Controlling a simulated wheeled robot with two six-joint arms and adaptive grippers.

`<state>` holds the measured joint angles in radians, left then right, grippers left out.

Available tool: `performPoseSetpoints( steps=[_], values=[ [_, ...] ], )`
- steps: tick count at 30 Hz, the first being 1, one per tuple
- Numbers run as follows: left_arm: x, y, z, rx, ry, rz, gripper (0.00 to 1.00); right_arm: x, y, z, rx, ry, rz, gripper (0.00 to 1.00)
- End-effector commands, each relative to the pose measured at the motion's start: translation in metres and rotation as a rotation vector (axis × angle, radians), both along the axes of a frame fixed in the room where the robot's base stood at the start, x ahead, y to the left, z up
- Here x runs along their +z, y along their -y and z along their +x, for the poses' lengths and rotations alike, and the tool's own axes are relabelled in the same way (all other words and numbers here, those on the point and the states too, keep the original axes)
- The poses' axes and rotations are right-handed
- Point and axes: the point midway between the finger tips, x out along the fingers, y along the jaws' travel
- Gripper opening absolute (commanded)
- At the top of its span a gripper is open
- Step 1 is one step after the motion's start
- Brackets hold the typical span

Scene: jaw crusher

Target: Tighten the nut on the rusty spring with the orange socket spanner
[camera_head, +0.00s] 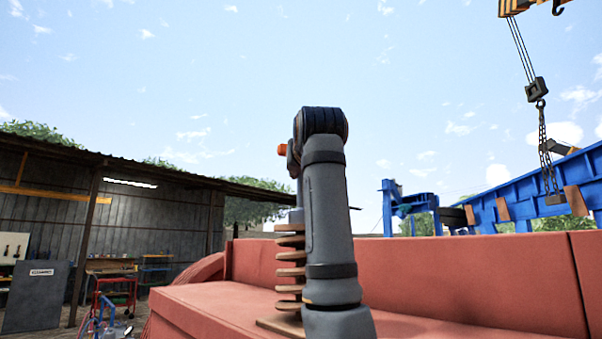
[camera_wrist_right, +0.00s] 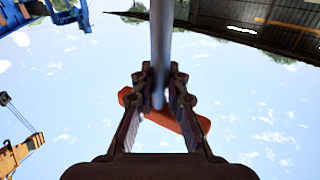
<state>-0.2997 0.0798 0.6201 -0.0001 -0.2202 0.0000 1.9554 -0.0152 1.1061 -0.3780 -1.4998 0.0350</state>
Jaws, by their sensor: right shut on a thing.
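The orange socket spanner (camera_wrist_right: 190,125) shows in the right wrist view as an orange bar crossing behind the fingers, with a grey shaft (camera_wrist_right: 160,45) running up the picture between them. My right gripper (camera_wrist_right: 158,88) is shut on the spanner. In the head view, a small orange end of the spanner (camera_head: 282,150) shows left of my right arm, which hides most of the gripper (camera_head: 293,160). The rusty spring (camera_head: 289,262) stands upright on the red machine below, partly behind my arm. I cannot see the nut or the spanner's contact with it. My left gripper is not in view.
The red machine body (camera_head: 450,280) fills the lower right. A blue structure (camera_head: 540,185) and a hanging crane hook (camera_head: 537,90) are behind it at the right. An open shed (camera_head: 130,215) with a bench stands at the left. Open sky surrounds the gripper in the wrist view.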

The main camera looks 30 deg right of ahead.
Motion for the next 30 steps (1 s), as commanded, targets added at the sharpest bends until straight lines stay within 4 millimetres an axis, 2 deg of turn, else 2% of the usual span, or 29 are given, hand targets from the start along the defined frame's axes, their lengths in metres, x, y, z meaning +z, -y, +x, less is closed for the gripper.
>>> performPoseSetpoints(
  steps=[13,30],
  values=[
    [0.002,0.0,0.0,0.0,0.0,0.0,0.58,0.0,-0.001,0.0,-0.014,0.0,0.0,0.0],
    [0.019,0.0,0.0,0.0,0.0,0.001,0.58,0.0,-0.001,0.001,-0.23,-0.002,-0.001,0.0]
  ],
)
